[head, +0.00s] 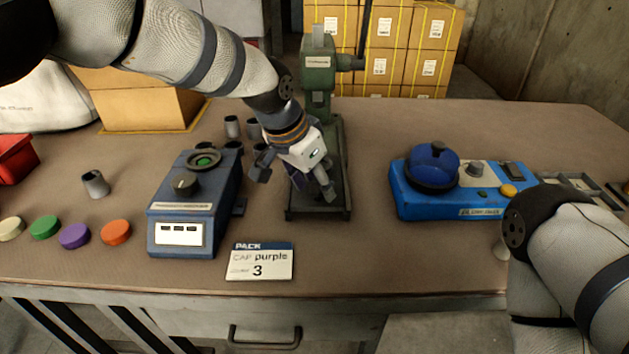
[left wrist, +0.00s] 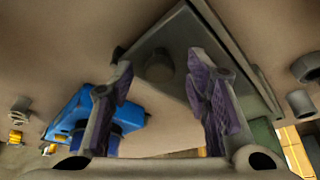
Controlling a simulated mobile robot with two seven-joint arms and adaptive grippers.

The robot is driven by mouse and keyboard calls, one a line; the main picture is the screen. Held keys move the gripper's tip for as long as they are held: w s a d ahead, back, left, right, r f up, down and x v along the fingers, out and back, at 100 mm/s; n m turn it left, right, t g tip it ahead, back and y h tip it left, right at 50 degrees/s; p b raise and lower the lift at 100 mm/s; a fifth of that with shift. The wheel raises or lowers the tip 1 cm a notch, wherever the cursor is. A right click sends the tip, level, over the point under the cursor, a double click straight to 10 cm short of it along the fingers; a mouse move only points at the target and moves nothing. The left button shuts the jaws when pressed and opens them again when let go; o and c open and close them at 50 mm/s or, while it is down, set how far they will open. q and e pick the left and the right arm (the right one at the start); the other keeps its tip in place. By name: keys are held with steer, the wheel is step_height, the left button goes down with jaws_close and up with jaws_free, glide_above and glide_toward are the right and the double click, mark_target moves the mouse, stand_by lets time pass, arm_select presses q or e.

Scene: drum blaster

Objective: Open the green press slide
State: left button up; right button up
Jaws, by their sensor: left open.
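The green press (head: 318,75) stands at the back middle of the table, with a black lever on its right side. Its dark base plate (head: 335,200) reaches toward the front. My left gripper (head: 293,182) is open above the plate's front left part and hides some of the press. In the left wrist view, the purple-padded fingers (left wrist: 163,105) are spread with nothing between them. A round grey piece (left wrist: 160,66) on the base plate (left wrist: 190,40) shows beyond them. I cannot tell which part is the slide. My right gripper is not in view.
A blue-grey device (head: 180,240) with a dial stands left of the press, and a bright blue device (head: 420,208) right. Grey cups (head: 95,184) and coloured caps (head: 75,236) lie left.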

arm_select(q)
steer(key=v, duration=1.2)
